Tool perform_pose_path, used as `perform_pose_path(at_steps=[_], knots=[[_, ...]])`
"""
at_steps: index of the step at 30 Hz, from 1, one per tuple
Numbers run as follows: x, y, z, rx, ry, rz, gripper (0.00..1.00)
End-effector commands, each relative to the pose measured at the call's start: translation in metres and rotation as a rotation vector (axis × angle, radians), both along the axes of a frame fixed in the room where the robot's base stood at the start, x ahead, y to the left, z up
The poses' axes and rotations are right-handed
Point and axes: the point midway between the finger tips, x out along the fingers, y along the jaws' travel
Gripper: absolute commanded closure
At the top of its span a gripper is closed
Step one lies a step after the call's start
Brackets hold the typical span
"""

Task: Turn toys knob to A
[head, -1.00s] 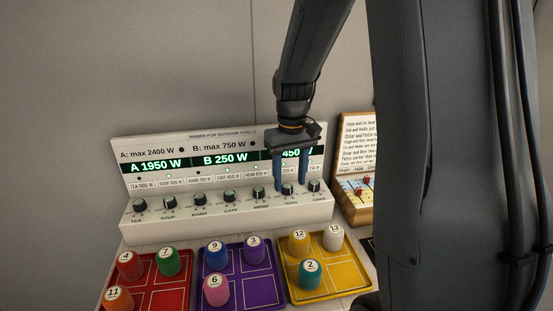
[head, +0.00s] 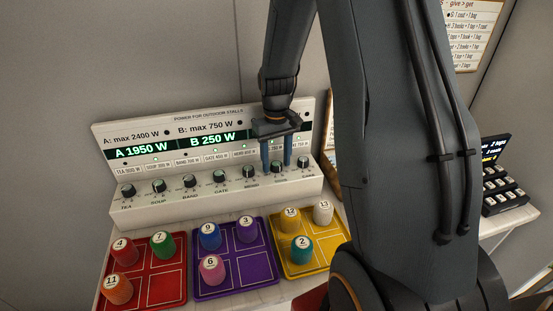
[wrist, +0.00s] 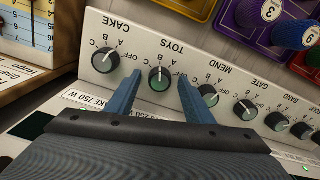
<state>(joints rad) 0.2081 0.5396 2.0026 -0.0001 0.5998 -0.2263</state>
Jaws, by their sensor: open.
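The toys knob (wrist: 159,79) is a round dark knob with a green-tinted face and a white mark, on a white sloped panel. In the wrist view its mark points up, seemingly at B; the letters are small. My gripper (wrist: 157,84) is open, with one blue finger on each side of the toys knob and gaps showing between. In the head view my gripper (head: 277,166) straddles the same knob, which the fingers partly hide. The power board (head: 112,131) reads A 1950 W and B 250 W; my arm hides part of its display.
The cake knob (wrist: 105,60) and the mend knob (wrist: 208,95) flank the fingers closely. Red (head: 142,304), purple (head: 262,277) and yellow (head: 313,262) trays with numbered pegs lie in front of the panel. A dark keypad device (head: 507,190) stands far right.

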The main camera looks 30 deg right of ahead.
Motion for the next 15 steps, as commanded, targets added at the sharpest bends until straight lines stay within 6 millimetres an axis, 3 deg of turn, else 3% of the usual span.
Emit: perform_pose_path(at_steps=[7,15], knots=[[0.0002,0.0,-0.0008,0.0,-0.001,0.0,0.52],[0.0001,0.0,-0.0006,0.0,0.0,0.0,0.93]])
